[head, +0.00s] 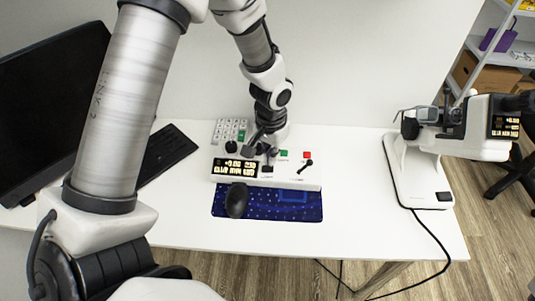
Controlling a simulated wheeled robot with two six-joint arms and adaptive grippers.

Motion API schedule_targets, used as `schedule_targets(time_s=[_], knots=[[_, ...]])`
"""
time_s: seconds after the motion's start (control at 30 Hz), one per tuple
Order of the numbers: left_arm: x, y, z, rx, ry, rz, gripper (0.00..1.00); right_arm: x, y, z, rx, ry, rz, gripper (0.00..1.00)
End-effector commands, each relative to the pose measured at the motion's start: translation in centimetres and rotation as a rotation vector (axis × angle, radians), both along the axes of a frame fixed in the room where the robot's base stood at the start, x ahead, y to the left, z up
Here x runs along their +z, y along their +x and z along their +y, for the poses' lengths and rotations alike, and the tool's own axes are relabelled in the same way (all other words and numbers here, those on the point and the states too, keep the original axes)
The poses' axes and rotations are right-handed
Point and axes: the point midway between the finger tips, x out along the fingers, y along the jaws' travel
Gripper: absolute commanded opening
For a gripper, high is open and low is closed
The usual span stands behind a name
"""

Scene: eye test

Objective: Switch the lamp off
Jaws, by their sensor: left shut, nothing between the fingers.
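No plain lamp shows; a white instrument (425,170) at the right of the table has a dark optical head, a lit display (505,127) and a black switch-like patch (444,196) on its base. I cannot tell whether its light is on. A white control panel (285,182) in the middle carries a lit display (235,167), a green button (284,153), a red button (307,154) and a black lever (305,166). My left gripper (257,147) is shut and empty, pointing down over the panel's back, left of the green button; contact cannot be told. My right gripper is not in view.
A keyboard (168,152) and monitor (45,105) stand left. The table (365,220) is bare between mat and instrument. A cable (432,238) hangs off the right edge.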

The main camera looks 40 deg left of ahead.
Motion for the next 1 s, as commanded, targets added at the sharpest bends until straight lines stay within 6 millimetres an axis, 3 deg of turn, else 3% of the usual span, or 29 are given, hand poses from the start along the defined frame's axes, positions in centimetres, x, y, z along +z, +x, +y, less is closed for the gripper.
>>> schedule_targets(time_s=[1.0], knots=[[-1.5,0.0,0.0,0.0,0.0,0.0,0.0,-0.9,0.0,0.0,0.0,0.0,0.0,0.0]])
